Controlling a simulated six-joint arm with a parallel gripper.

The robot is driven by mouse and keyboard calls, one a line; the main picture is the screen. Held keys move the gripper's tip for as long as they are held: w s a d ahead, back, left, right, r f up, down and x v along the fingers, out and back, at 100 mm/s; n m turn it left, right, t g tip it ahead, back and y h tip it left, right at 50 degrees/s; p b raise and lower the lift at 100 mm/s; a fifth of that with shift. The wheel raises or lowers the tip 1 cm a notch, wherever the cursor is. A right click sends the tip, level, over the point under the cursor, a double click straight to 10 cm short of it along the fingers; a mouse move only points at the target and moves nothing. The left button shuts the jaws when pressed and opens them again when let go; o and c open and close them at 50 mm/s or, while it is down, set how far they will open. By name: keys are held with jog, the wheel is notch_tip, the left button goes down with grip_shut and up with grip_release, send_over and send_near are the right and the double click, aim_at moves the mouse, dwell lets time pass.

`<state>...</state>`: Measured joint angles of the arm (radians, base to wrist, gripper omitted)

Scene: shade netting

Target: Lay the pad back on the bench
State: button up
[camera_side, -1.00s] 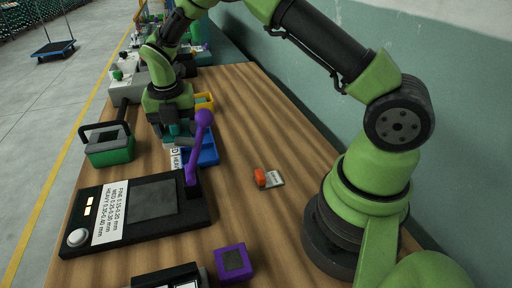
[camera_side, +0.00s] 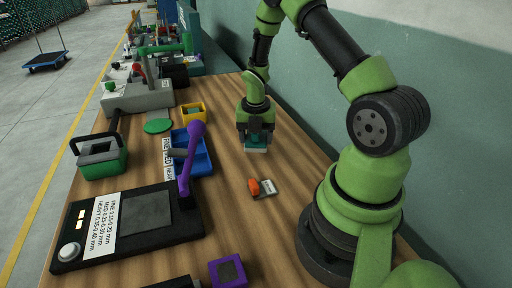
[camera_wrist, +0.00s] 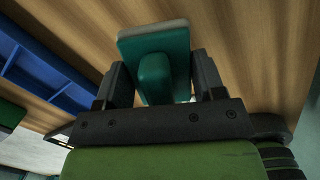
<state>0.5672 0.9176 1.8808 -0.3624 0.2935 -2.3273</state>
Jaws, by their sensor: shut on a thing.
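My gripper (camera_side: 256,124) is shut on the teal pad (camera_side: 257,139) over the wooden bench (camera_side: 290,150), right of the blue tray. In the wrist view, the jaws of my gripper (camera_wrist: 160,78) close on the pad's raised teal grip. The teal pad (camera_wrist: 146,42) has a pale underside edge. Its bottom is at or just above the bench top; I cannot tell whether it touches.
The blue tray (camera_side: 204,162) and a lever with a purple knob (camera_side: 196,130) stand to the left. An orange-and-grey item (camera_side: 254,187) lies nearer the camera. A yellow bin (camera_side: 204,110) and green disc (camera_side: 158,126) are farther left. Bare wood surrounds the pad.

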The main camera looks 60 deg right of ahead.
aim_at(256, 155)
jog(key=shift+f, duration=1.85)
jog(key=o, duration=1)
jog(key=shift+f, duration=0.1)
jog(key=shift+c, duration=0.2)
